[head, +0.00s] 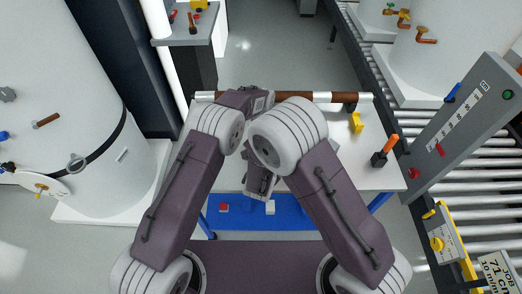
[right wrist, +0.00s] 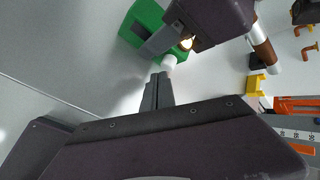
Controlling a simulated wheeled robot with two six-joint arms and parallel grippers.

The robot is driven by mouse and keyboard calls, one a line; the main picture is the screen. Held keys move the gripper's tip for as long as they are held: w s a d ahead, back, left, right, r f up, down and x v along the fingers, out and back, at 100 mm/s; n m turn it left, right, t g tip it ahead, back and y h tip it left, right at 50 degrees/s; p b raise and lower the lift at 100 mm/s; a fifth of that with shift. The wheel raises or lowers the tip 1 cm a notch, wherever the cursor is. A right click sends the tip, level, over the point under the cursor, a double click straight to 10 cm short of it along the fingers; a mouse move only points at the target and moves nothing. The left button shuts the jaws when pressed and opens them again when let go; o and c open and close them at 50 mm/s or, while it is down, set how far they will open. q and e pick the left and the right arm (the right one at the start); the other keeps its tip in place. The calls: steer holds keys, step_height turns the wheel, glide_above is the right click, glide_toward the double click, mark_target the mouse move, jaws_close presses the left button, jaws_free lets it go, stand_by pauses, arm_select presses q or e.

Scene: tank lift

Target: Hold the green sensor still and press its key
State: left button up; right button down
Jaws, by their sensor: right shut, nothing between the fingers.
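The green sensor (right wrist: 143,22) shows at the top of the right wrist view; in the head view my arms hide it. Its white key (right wrist: 168,61) sticks out at the lower right side. My left gripper (right wrist: 162,40) has a grey finger lying against the green body; its other finger is hidden, so its grip is unclear. In the head view it is at the table's back (head: 258,101). My right gripper (right wrist: 160,76) is shut and empty, its tips right by the white key; I cannot tell whether they touch. It is also in the head view (head: 258,190).
A brown bar with white ends (head: 326,97) lies along the back of the white table (head: 345,175). A yellow block (head: 357,123) and an orange-handled tool (head: 385,150) stand on the right. A blue tray (head: 255,222) is in front; a roller conveyor (head: 470,185) runs at right.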

steer(key=shift+s, duration=0.6)
steer(key=s, duration=0.6)
arm_select(q)
steer(key=o, duration=1.2)
